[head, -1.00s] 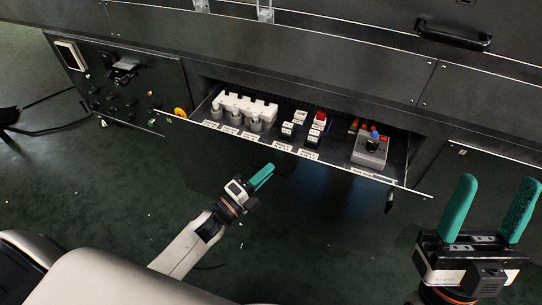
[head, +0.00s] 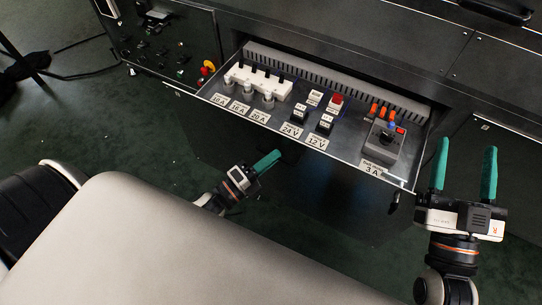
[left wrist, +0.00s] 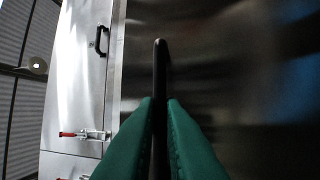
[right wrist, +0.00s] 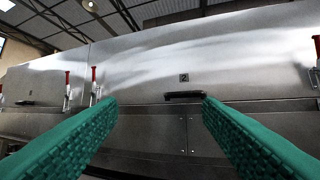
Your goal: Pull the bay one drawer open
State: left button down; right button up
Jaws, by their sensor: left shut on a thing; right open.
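The bay one drawer (head: 350,127) stands pulled out of the dark cabinet in the head view, its inside showing. My left gripper (head: 268,161) is at the drawer's front face, below the top edge. In the left wrist view its green fingers are closed around a dark upright bar, the drawer handle (left wrist: 160,70). In the head view the handle is mostly hidden by the fingers. My right gripper (head: 465,146) is open and empty, raised to the right of the drawer. In the right wrist view its fingers are spread with nothing between them.
The drawer holds a white fuse row (head: 258,82), small switch blocks (head: 299,115) and a grey box with a knob (head: 384,143). A control panel (head: 160,45) is on the left. The cabinet (head: 480,60) runs behind. Green floor lies below the drawer.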

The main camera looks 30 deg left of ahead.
pick_arm(q)
jog(key=c, duration=1.5)
grip_release()
jog(key=shift+c, duration=0.2)
jog(key=p+v, duration=0.1)
jog(key=v, duration=1.1)
jog(key=shift+p, duration=0.35)
pick_arm(e)
notch_tip(320, 180, down, 6)
jog(key=w+g+h, duration=0.1)
jog(key=g, duration=0.3)
jog(key=shift+d+h, duration=0.3)
jog(key=shift+d, duration=0.05)
jog(key=shift+w, duration=0.1)
